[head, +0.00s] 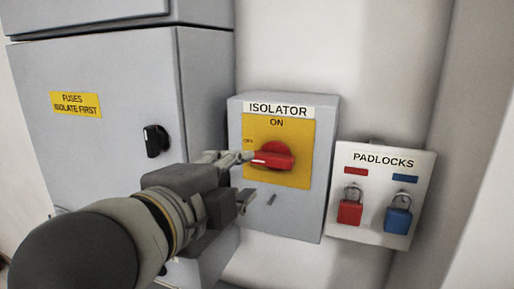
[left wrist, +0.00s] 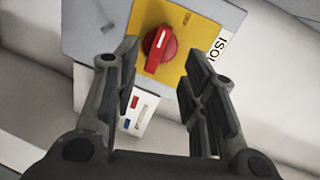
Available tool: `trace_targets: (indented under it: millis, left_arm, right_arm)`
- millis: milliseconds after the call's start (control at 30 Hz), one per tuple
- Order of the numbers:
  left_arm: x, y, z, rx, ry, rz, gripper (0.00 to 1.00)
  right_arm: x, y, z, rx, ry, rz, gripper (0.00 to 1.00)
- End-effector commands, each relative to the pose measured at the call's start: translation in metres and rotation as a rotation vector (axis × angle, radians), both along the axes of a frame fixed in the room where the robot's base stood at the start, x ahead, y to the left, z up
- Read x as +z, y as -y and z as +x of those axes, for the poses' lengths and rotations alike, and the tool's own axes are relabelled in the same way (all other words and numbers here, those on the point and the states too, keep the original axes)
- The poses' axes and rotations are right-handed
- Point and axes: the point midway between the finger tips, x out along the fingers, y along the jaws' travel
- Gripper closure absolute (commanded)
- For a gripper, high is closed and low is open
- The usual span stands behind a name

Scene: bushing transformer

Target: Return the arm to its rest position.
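My left gripper (head: 242,178) reaches in from the lower left in the head view, in front of the isolator box (head: 318,190). The red isolator knob (head: 273,156) sits on a yellow plate, its white mark pointing left towards the OFF label. One fingertip overlaps the knob's left end in the head view; whether they touch I cannot tell. In the left wrist view the gripper's fingers (left wrist: 160,95) are spread wide with nothing between them. The red knob (left wrist: 159,50) shows beyond the fingertips there. My right gripper is in neither view.
A grey fuse cabinet (head: 105,130) with a black handle (head: 156,141) stands left. A white padlock board (head: 377,231) right of the isolator carries a red padlock (head: 350,212) and a blue padlock (head: 398,220). White wall surrounds them. The left wrist view also shows the padlock board (left wrist: 126,130).

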Motion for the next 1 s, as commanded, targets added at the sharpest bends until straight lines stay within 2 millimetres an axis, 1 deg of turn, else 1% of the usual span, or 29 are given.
trace_targets:
  millis: [33, 167, 200, 267, 300, 367, 433, 467, 500, 567, 600, 667, 700, 767, 800, 867, 900, 967, 1000]
  left_arm:
    - [-0.021, -0.001, 0.006, 0.005, -0.064, -0.05, 0.61]
    - [-0.068, -0.008, 0.019, 0.042, -0.207, -0.187, 0.61]
    - [-0.082, -0.01, 0.022, 0.058, -0.25, -0.229, 0.61]
    - [-0.105, -0.014, 0.025, 0.084, -0.314, -0.289, 0.61]
    - [-0.121, -0.017, 0.026, 0.105, -0.356, -0.328, 0.61]
    - [-0.145, -0.022, 0.028, 0.14, -0.419, -0.385, 0.61]
    - [-0.173, -0.029, 0.027, 0.185, -0.49, -0.448, 0.61]
    - [-0.186, -0.032, 0.026, 0.208, -0.52, -0.474, 0.61]
    - [-0.203, -0.036, 0.024, 0.239, -0.56, -0.509, 0.61]
    - [-0.228, -0.042, 0.02, 0.287, -0.617, -0.558, 0.61]
    - [-0.245, -0.047, 0.016, 0.322, -0.655, -0.589, 0.61]
    - [-0.271, -0.055, 0.009, 0.378, -0.71, -0.631, 0.61]
    - [-0.289, -0.06, 0.003, 0.419, -0.746, -0.66, 0.61]
    - [-0.314, -0.068, -0.008, 0.48, -0.797, -0.697, 0.61]
    - [-0.331, -0.074, -0.016, 0.523, -0.83, -0.72, 0.61]
    - [-0.357, -0.082, -0.031, 0.59, -0.878, -0.752, 0.61]
    - [-0.373, -0.089, -0.041, 0.64, -0.908, -0.771, 0.61]
    - [-0.396, -0.098, -0.058, 0.71, -0.948, -0.796, 0.61]
    - [-0.41, -0.104, -0.07, 0.757, -0.974, -0.807, 0.61]
  right_arm:
    - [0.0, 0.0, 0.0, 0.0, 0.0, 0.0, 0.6]
    - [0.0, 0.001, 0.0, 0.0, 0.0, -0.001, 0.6]
    - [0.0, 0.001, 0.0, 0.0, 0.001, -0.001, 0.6]
    - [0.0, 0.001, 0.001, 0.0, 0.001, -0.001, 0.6]
    - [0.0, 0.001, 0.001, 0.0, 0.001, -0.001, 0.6]
    - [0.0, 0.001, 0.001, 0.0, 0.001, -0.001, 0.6]
    - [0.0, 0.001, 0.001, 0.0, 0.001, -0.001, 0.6]
    - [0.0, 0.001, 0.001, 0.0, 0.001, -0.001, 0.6]
    - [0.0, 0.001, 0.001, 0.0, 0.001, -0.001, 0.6]
    - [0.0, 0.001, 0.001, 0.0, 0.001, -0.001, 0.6]
    - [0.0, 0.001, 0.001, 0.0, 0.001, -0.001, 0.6]
    - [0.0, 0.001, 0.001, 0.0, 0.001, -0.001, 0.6]
    - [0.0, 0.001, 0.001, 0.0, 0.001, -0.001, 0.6]
    - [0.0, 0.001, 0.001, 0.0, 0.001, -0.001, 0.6]
    - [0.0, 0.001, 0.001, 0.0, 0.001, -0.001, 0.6]
    - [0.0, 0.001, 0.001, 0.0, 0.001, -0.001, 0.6]
    - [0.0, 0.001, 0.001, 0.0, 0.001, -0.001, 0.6]
    - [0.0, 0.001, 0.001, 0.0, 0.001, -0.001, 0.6]
    - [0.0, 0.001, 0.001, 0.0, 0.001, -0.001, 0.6]
